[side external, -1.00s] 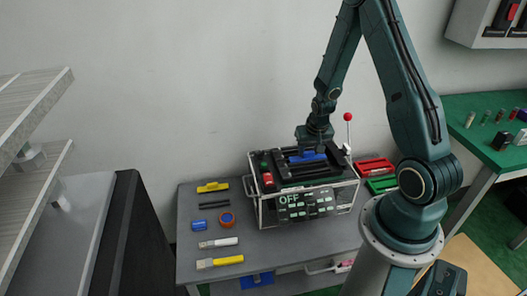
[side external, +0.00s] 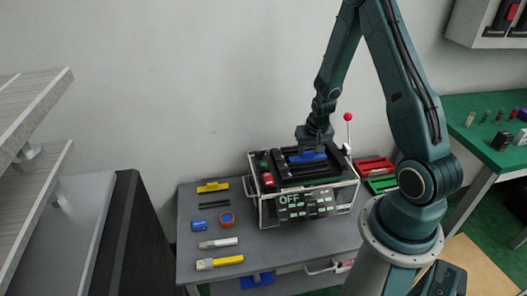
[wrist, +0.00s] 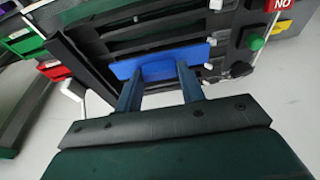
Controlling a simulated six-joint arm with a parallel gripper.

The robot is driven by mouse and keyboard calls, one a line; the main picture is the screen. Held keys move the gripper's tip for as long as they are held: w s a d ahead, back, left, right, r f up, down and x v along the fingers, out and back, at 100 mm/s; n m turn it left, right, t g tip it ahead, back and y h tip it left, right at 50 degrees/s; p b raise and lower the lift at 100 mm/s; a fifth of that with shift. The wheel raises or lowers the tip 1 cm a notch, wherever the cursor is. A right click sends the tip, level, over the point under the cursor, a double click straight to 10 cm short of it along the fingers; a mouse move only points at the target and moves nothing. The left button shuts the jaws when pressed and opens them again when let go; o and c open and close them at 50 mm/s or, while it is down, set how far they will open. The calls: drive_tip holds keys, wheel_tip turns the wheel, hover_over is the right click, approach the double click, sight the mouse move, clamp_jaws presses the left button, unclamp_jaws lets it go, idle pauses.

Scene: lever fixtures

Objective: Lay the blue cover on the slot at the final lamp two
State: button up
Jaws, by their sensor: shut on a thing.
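The blue cover (side external: 307,158) is on top of the black lever fixture (side external: 310,175), toward its back. My gripper (side external: 313,148) points down over it. In the wrist view the blue cover (wrist: 160,60) is a flat plate between the tips of my gripper (wrist: 160,78), and the fingers are shut on it. It lies over or close against the dark slots of the fixture (wrist: 150,30); I cannot tell whether it touches them. A display on the fixture's front reads OFF (side external: 290,199). The lamps cannot be made out clearly.
A red-knobbed lever (side external: 347,118) stands at the fixture's right. Red and green trays (side external: 375,166) lie to the right.

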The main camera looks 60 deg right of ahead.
drive_tip(key=shift+f, duration=1.1)
drive_tip(key=o, duration=1)
drive_tip(key=v, duration=1.3)
drive_tip(key=shift+r, duration=0.4)
idle(0.4)
drive_tip(key=s+a+r+n+t, duration=0.15)
drive_tip(key=a+r+n, duration=0.25)
drive_tip(key=a+r, duration=0.85)
drive_tip(key=s+a+r+n+t+y, duration=0.2)
drive_tip(key=s+a+r+n, duration=0.3)
drive_tip(key=s+a+r, duration=0.3)
drive_tip(key=shift+s, duration=0.9)
